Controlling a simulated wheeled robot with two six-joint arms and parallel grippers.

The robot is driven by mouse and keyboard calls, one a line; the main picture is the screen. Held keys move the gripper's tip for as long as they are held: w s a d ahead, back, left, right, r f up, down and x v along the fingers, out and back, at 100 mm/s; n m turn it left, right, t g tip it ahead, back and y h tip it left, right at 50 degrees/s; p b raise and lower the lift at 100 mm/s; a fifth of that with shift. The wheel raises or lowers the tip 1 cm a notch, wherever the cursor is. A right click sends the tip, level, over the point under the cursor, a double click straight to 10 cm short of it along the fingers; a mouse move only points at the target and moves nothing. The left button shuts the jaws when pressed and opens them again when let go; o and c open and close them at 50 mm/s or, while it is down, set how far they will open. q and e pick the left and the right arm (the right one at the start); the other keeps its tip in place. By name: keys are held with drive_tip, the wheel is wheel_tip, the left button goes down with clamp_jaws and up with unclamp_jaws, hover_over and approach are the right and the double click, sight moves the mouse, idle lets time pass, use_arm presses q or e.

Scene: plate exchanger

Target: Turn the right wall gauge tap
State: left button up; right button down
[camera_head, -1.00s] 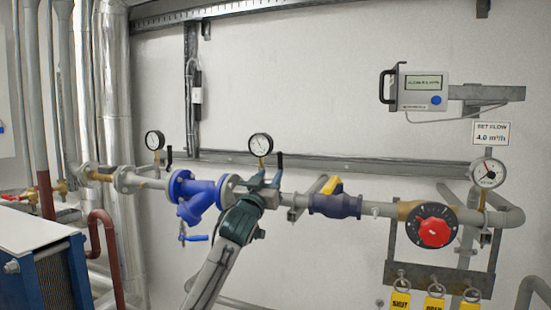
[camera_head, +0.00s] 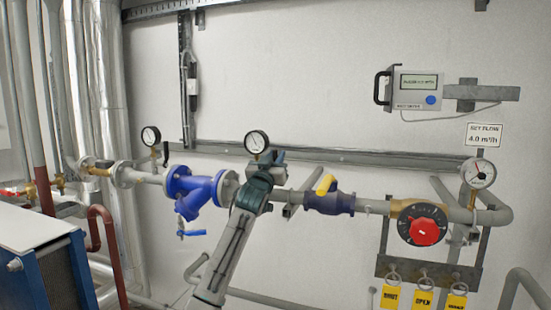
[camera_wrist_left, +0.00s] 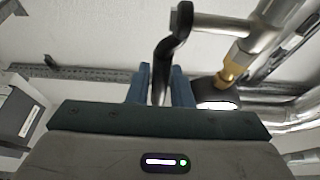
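The right wall gauge (camera_head: 256,142) is a round white dial with a black rim above the pipe. Its black tap lever is hidden behind my left gripper (camera_head: 271,156) in the head view. In the left wrist view, the black lever (camera_wrist_left: 160,62) runs down between the two blue-grey fingers of my left gripper (camera_wrist_left: 160,88). The fingers stand close on either side of it; I cannot tell whether they press on it. The gauge's dark rim also shows in the wrist view (camera_wrist_left: 215,97), just right of the fingers. My right gripper is not in view.
A similar gauge (camera_head: 151,136) with a black lever (camera_head: 166,153) stands to the left. A blue strainer (camera_head: 197,191), a yellow-handled valve (camera_head: 327,186) and a red-knob valve (camera_head: 422,231) sit along the pipe. A grey rail (camera_head: 350,157) crosses the wall behind.

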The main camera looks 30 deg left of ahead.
use_arm(q)
clamp_jaws()
drive_tip(key=shift+r, duration=0.1)
drive_tip(key=p, duration=0.1)
drive_tip(key=g+p, duration=0.1)
drive_tip(key=p, duration=0.1)
drive_tip(key=shift+w+a+r, duration=0.1)
drive_tip(key=shift+w+r, duration=0.15)
drive_tip(key=shift+w, duration=0.1)
drive_tip(key=shift+w+f+g+p, duration=0.15)
drive_tip(key=shift+g+p, duration=0.25)
drive_tip(key=shift+p, duration=0.3)
drive_tip(key=shift+f, duration=0.1)
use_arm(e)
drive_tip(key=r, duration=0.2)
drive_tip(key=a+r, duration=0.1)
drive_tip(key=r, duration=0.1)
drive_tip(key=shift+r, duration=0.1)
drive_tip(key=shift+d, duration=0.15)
use_arm(q)
drive_tip(key=shift+o, duration=2.4)
unclamp_jaws()
